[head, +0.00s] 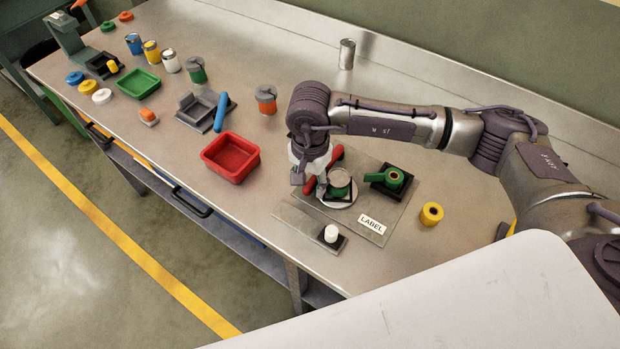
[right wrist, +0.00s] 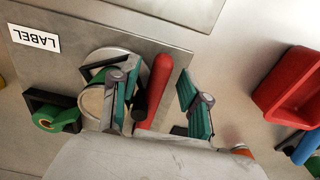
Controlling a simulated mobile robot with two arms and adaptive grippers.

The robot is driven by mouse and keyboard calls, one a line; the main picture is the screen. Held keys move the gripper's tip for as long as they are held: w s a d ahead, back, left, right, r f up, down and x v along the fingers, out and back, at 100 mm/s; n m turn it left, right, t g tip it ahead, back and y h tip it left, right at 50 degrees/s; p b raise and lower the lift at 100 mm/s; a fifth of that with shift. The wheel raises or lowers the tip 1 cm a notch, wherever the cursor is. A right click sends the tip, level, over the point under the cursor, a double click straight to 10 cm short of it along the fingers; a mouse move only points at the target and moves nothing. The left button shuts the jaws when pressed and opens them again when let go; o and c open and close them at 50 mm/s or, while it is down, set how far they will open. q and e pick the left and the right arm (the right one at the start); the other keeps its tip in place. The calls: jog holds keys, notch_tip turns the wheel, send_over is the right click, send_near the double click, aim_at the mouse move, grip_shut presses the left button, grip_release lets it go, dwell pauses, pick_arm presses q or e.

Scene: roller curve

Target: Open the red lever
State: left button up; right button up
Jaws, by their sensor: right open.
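The red lever (head: 337,154) stands on a metal plate (head: 401,205) on the workbench, partly hidden behind my right gripper in the head view. In the right wrist view the red lever (right wrist: 155,90) runs lengthwise between the two fingers. My right gripper (head: 311,181) points down over the lever. In the wrist view the right gripper (right wrist: 157,85) is open, with one finger on each side of the lever and a visible gap on the right side. Contact on the left side cannot be told. My left gripper is not in view.
Beside the lever are a round metal-and-green fixture (head: 339,184) and a green part in a black holder (head: 388,181). A white knob (head: 331,234) sits in front. A red bin (head: 230,157) lies to the left, a yellow ring (head: 432,213) to the right.

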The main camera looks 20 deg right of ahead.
grip_shut()
jog(key=shift+a, duration=0.1)
jog(key=shift+w+a+f+m+b, duration=0.15)
jog(key=shift+w+m+b, duration=0.15)
jog(key=shift+b, duration=0.3)
jog(key=w+m+b, duration=0.1)
jog(key=b, duration=0.1)
jog(key=w+a+m+b, duration=0.1)
jog(key=w+m+b, duration=0.1)
jog(key=w+a+m+b, duration=0.1)
jog(key=b, duration=0.1)
jog(key=shift+w+m+b, duration=0.3)
jog(key=shift+b, duration=0.1)
jog(key=shift+w+a+r+m+b, duration=0.15)
jog(key=shift+w+r+m+b, duration=0.05)
jog(key=shift+w+m+b, duration=0.8)
jog(key=shift+w, duration=0.1)
